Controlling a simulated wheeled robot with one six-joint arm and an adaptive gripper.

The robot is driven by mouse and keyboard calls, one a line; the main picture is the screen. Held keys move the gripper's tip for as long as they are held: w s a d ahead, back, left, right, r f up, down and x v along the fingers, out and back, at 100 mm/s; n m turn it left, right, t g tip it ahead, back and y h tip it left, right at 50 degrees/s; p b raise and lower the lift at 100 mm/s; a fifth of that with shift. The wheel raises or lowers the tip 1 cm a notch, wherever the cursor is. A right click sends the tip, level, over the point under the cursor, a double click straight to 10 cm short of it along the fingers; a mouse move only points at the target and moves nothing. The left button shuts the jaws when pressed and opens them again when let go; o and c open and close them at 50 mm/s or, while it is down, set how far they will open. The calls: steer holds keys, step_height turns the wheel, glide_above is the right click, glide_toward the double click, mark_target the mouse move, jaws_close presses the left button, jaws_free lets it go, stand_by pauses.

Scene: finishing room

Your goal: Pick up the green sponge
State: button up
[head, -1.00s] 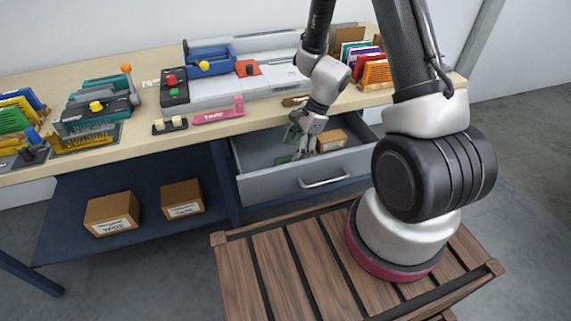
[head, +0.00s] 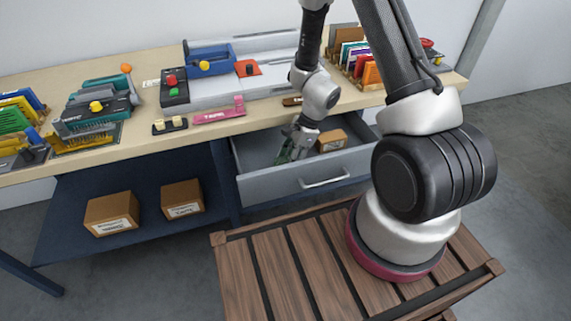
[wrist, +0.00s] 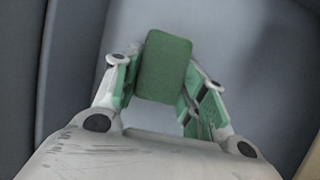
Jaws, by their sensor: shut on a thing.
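The green sponge (wrist: 164,68) is a dark green block with rounded corners. In the wrist view it sits between the two fingers of my gripper (wrist: 163,88), which is shut on it, with the green finger pads against its sides. In the head view my gripper (head: 291,148) is down inside the open grey drawer (head: 262,187), in its left part. The sponge is hard to tell from the green finger pads there. I cannot tell whether it touches the drawer floor.
A small cardboard box (head: 331,141) lies in the drawer, right of my gripper. The drawer walls stand close around. The wooden bench top (head: 200,133) above carries a pink stapler-like tool (head: 219,117) and other items. Two cardboard boxes stand on the shelf below.

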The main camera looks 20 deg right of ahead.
steer(key=shift+c, duration=0.2)
step_height(320, 180, up, 10)
stand_by(0.5)
steer(key=shift+o, duration=0.6)
steer(key=c, duration=0.4)
steer(key=shift+o, duration=0.2)
steer(key=shift+r, duration=0.1)
